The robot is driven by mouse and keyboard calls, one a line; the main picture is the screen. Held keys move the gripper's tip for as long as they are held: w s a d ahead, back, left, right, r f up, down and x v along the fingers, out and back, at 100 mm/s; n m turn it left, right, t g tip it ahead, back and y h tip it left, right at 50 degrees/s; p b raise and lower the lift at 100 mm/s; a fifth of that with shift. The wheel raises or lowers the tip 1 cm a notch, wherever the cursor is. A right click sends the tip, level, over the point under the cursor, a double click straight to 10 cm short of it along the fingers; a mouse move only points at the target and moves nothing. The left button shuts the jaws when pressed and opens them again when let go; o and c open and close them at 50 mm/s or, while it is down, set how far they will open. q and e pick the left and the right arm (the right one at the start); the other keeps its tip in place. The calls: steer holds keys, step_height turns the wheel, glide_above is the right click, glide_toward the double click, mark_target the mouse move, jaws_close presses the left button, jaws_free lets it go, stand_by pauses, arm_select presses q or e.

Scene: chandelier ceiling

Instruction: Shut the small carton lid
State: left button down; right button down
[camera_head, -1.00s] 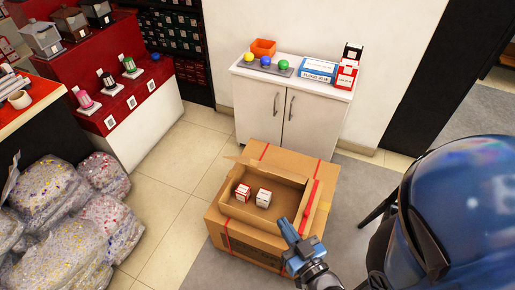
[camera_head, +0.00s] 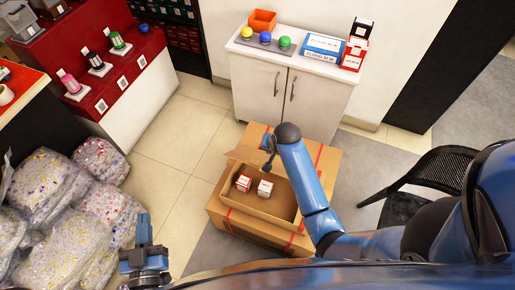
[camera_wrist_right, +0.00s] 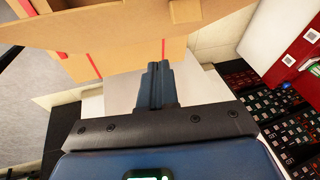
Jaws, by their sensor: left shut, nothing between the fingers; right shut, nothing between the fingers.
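The small brown carton (camera_head: 229,199) stands open on a larger cardboard box, with two small red-and-white boxes (camera_head: 265,188) inside. A raised flap (camera_head: 246,156) shows at its back. My right arm reaches over the carton's right side and hides part of it. My right gripper (camera_head: 268,160) is small and partly hidden near the back flap; contact is unclear. In the right wrist view its fingers (camera_wrist_right: 155,75) are shut and empty, with cardboard ahead of them. My left gripper (camera_head: 143,228) is shut and empty, left of the carton and apart from it.
The larger box (camera_head: 218,229) with red tape sits on the floor. Behind it stands a white cabinet (camera_head: 265,90) holding coloured balls and packages. A black chair (camera_head: 435,175) is at right. Stuffed clear bags (camera_head: 70,245) lie at left. Tiled floor between bags and carton is free.

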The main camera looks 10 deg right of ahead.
steer(key=w+a+r+m+g+p, duration=0.1)
steer(key=w+r+g, duration=0.1)
steer(key=r, duration=0.4)
steer(key=w+a+r+m+g+p, duration=0.1)
steer(key=w+a+r+g, duration=0.15)
steer(key=r, duration=0.25)
steer(key=shift+h, duration=0.3)
steer(key=shift+s+a+f, duration=0.2)
steer(key=shift+s+f, duration=0.5)
steer(key=shift+f, duration=1.3)
steer(key=shift+s+a+f, duration=0.25)
steer(key=shift+s+f, duration=0.4)
steer(key=shift+f, duration=1.35)
steer(key=shift+s+a+f, duration=0.2)
steer(key=shift+s+f, duration=0.5)
steer(key=shift+f, duration=1.3)
